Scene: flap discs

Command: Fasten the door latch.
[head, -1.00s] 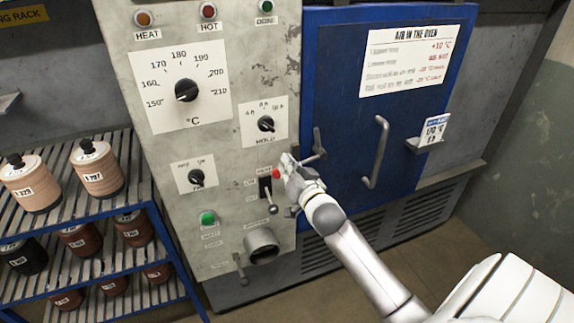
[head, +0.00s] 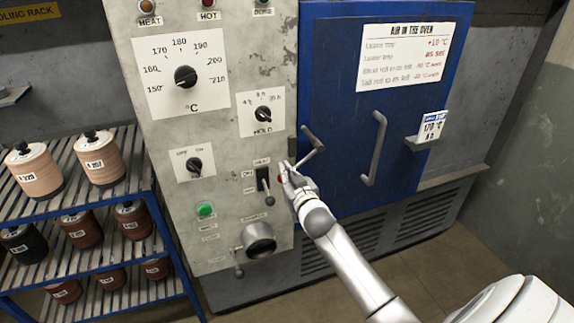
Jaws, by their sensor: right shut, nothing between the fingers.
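The blue oven door (head: 345,110) is in its frame and looks closed. The grey metal door latch (head: 313,148) is a bent lever at the door's left edge, beside the control panel. Its lower arm slants down left toward my right gripper (head: 285,168). That gripper is shut and empty, with its fingertips at the panel's right edge, just below and left of the latch. I cannot tell whether it touches the lever. My left gripper is not in view.
The control panel (head: 222,140) carries knobs, a small lever switch (head: 265,187) and a round pipe outlet (head: 260,240) close to my gripper. A vertical door handle (head: 376,150) and a card holder (head: 420,143) stick out right. A rack (head: 75,200) with several labelled spools stands left.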

